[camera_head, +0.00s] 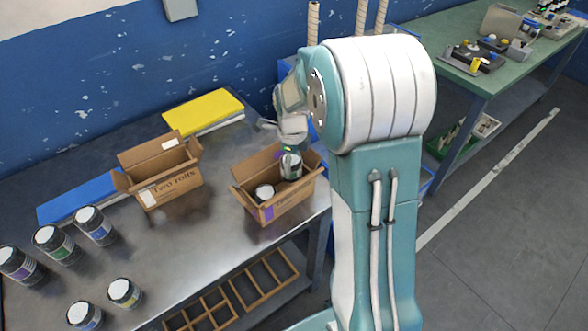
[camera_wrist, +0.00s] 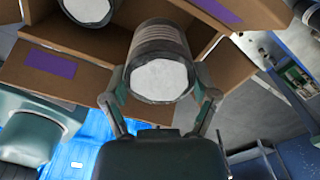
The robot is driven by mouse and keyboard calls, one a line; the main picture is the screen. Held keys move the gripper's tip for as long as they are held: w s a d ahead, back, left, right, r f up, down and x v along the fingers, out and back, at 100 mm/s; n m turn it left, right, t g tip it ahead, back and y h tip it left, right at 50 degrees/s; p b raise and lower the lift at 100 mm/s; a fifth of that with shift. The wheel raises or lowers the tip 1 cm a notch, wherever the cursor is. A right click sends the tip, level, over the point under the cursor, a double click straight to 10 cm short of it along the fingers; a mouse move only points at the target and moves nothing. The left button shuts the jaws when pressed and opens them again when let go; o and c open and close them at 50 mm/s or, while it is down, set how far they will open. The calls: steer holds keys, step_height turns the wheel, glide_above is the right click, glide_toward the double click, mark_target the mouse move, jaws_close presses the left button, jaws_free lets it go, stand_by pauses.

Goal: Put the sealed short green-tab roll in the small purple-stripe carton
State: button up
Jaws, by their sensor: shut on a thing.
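My gripper (camera_head: 287,148) is shut on a dark roll with a white end (camera_head: 291,166), and a small green spot shows at its top. In the wrist view the roll (camera_wrist: 160,50) sits between the two fingers (camera_wrist: 160,98), its white end facing the camera. The small purple-stripe carton (camera_head: 290,207) stands open on the steel table, a purple patch on its front. The held roll is over the right part of the carton opening, partly within its outline; I cannot tell if it touches the bottom. Purple patches also show on the carton flaps (camera_wrist: 100,72).
Another white-ended roll (camera_head: 265,192) stands in the carton's left part. A second open carton (camera_head: 172,188) marked "Two rolls" stands to the left. Several rolls (camera_head: 58,243) stand at the table's left. Yellow (camera_head: 203,111) and blue (camera_head: 75,202) slabs lie behind.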

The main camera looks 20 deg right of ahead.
mark_target(293, 170)
steer(key=shift+w+a+f, duration=0.25)
steer(key=shift+a+f, duration=0.05)
steer(key=shift+f, duration=0.2)
step_height(293, 170, down, 3)
steer(key=shift+a+r, duration=0.1)
steer(key=shift+r, duration=0.1)
steer(key=shift+d+f, duration=0.25)
steer(key=shift+d, duration=0.35)
steer(key=shift+a+f, duration=0.45)
steer(key=shift+f, duration=0.05)
steer(key=o, duration=1.1)
steer(key=shift+d, duration=0.25)
steer(key=shift+o, duration=0.2)
steer(key=shift+a+r, duration=0.1)
